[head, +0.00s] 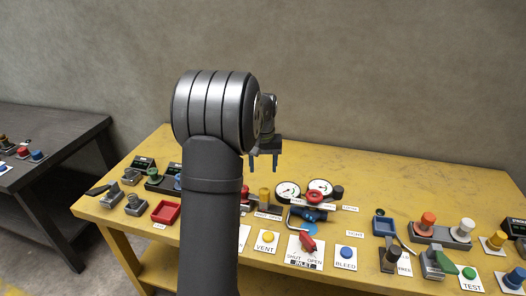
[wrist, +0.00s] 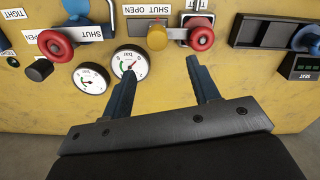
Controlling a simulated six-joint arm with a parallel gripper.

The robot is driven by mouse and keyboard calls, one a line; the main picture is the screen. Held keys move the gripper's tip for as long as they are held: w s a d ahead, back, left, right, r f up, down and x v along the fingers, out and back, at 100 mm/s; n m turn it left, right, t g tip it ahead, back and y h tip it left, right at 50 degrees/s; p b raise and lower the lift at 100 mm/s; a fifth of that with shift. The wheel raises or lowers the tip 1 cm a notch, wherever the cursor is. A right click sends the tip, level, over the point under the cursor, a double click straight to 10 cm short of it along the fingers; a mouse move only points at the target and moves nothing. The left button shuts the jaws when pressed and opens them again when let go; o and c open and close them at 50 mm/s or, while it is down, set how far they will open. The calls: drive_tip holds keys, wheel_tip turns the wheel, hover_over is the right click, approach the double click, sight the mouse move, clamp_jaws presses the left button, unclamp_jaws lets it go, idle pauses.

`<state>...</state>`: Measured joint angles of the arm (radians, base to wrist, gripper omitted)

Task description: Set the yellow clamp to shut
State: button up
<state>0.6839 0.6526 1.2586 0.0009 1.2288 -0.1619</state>
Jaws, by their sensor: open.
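In the wrist view the yellow handle (wrist: 157,38) is seen end-on beside a SHUT OPEN label (wrist: 148,9). Its lever position is hard to tell. My gripper (head: 263,166) is open and empty above the table's back part. In the wrist view my gripper's fingers (wrist: 160,66) are spread, with the yellow handle beyond the gap between their tips, apart from them.
A red knob (wrist: 201,39) sits right beside the yellow handle, and another red knob (wrist: 55,46) is farther left. Two dials (head: 288,191) (head: 320,187) stand close by. The table's back strip is clear.

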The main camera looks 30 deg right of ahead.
wheel_tip(320, 180, up, 6)
hover_over(265, 190)
drive_tip(key=shift+w+a+f, duration=0.1)
drive_tip(key=shift+w+a, duration=0.05)
drive_tip(key=shift+a, duration=0.2)
drive_tip(key=shift+f, duration=0.1)
wheel_tip(265, 190, down, 17)
drive_tip(key=shift+d+f, duration=0.15)
drive_tip(key=shift+f, duration=0.05)
drive_tip(key=shift+s+d, duration=0.1)
drive_tip(key=shift+s, duration=0.1)
idle(0.5)
drive_tip(key=shift+o, duration=0.5)
idle(0.7)
